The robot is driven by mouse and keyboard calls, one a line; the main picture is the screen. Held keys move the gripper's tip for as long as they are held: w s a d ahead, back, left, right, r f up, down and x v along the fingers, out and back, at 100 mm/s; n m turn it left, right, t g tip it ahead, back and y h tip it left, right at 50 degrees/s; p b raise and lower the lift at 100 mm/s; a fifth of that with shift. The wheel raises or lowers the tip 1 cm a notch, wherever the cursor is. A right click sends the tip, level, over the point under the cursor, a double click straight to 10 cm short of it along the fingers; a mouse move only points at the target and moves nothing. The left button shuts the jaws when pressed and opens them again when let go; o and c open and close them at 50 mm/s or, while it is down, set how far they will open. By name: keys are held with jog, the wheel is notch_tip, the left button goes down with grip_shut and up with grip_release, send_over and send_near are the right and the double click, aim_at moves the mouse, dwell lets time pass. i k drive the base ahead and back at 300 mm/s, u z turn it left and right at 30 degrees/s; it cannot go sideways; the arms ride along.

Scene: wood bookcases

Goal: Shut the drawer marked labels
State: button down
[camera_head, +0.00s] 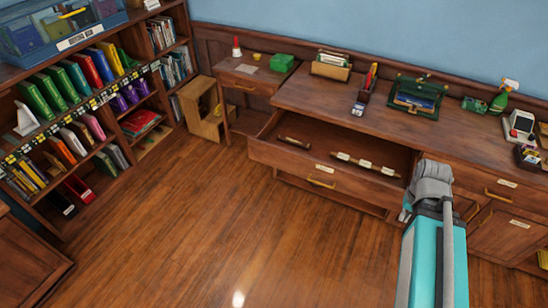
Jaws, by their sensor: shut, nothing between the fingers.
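A wide wooden drawer (325,175) stands pulled out of the long desk. Its front carries a small pale tag, too small to read, and a brass handle (321,184). Inside lie a short dark rod (294,141) and a longer rod with pale bands (365,164). My gripper (406,211) is shut and empty, close to the right end of the drawer front. My grey wrist and teal arm partly hide it and that end of the drawer. I cannot tell whether it touches the front.
The desk top (315,95) holds a letter box, a pen holder, a green tray and a spray bottle. Other closed drawers (498,194) lie right of my arm. A bookcase (75,125) stands at left. The wood floor (220,220) before the drawer is clear.

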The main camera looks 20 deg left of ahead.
aim_at(320, 166)
jog(key=z, duration=0.05)
jog(key=i, duration=1)
jog(key=u, duration=0.05)
